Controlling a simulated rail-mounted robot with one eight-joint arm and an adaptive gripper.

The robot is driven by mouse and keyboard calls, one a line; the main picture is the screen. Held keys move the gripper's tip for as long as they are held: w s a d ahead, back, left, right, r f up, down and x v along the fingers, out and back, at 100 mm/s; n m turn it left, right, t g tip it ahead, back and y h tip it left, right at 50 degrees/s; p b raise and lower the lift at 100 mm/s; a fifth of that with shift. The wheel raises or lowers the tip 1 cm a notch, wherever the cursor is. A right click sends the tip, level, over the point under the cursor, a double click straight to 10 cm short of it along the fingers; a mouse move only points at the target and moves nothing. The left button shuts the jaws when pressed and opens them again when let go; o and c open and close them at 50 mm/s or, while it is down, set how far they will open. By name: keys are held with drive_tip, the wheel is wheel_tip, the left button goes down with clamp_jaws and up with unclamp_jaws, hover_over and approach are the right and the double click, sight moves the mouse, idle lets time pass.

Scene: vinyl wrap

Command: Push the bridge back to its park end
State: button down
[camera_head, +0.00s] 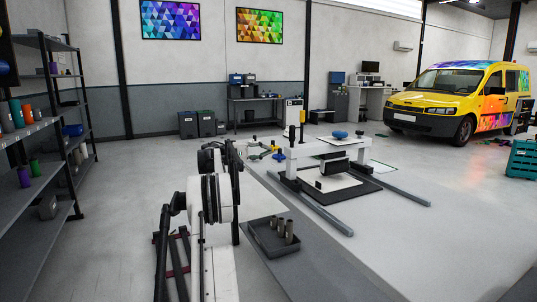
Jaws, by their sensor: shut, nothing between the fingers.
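The bridge (325,147) is a white beam on two legs, spanning two grey rails on the table. It stands toward the far end of the rails. A dark upright handle or post rises at its left end, and a dark block hangs below the beam. The left rail (325,217) and right rail (402,192) run clear toward the viewer in front of the bridge. My arm's white and black links fill the front left, apart from the bridge in the picture.
A dark tray (262,241) with several grey cylinders stands on the table nearer me, left of the left rail. Small colored tools (279,155) lie left of the bridge. A blue item (340,134) shows at the beam. Shelves (45,150) stand at left.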

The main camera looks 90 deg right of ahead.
sight(288, 152)
drive_tip(key=shift+s+a+b, duration=0.3)
drive_tip(key=shift+s+b, duration=0.25)
drive_tip(key=shift+s, duration=0.95)
drive_tip(key=shift+s+a+b, duration=0.25)
drive_tip(key=shift+s+b, duration=0.25)
drive_tip(key=shift+s, duration=1.05)
drive_tip(key=shift+s+a+b, duration=0.3)
drive_tip(key=shift+s+b, duration=0.25)
drive_tip(key=shift+s, duration=0.95)
drive_tip(key=s+a, duration=0.6)
drive_tip(key=a, duration=0.6)
drive_tip(key=s+a+p, duration=0.1)
drive_tip(key=s+a, duration=0.6)
drive_tip(key=a, duration=0.5)
drive_tip(key=shift+s+a, duration=0.2)
drive_tip(key=shift+a, duration=0.15)
drive_tip(key=shift+a+f, duration=0.1)
